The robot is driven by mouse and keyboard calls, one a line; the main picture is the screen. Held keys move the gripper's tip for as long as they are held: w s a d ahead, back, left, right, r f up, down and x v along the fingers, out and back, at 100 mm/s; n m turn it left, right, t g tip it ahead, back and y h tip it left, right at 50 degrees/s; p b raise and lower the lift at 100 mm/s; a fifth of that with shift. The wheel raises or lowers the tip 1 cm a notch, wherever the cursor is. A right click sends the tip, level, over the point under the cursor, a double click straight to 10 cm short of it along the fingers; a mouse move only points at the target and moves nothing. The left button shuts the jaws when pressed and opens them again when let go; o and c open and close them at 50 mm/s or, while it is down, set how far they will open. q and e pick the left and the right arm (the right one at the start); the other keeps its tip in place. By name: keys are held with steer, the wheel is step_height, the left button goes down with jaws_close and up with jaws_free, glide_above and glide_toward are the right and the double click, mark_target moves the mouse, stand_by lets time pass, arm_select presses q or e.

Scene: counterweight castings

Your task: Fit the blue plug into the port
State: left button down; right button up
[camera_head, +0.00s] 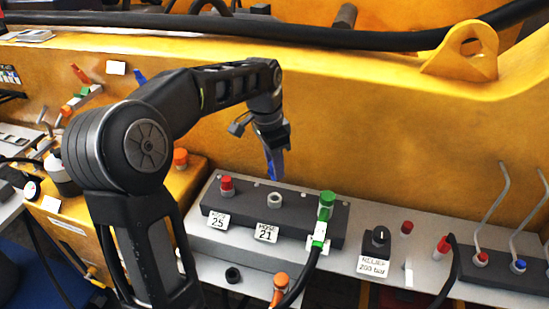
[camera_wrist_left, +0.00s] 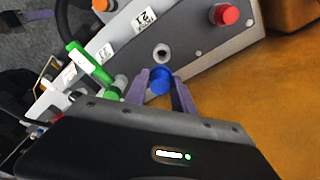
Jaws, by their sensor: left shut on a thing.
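My left gripper (camera_head: 274,172) is shut on the blue plug (camera_wrist_left: 160,84), which shows between its two purple fingers in the left wrist view. In the head view the fingers point down above the dark manifold block, and the plug cannot be told apart from them. The open port (camera_head: 275,199) is a pale ring with a dark hole in the middle of the block, behind the label reading 21. It also shows in the left wrist view (camera_wrist_left: 162,53), just beyond the plug. The plug appears apart from the port. My right gripper is not in view.
On the same block (camera_head: 245,211) a red plug (camera_head: 226,184) stands left of the port and a green plug with a hose (camera_head: 326,203) stands right. A black knob (camera_head: 380,238) and bent levers are farther right. The yellow wall rises behind.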

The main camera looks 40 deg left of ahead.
arm_select(q)
steer(key=shift+f+b, duration=2.1)
steer(key=shift+f, duration=0.85)
steer(key=shift+f+b, duration=1.05)
steer(key=shift+f, duration=0.75)
steer(key=c, duration=1.2)
jaws_free()
steer(key=shift+o, duration=1.2)
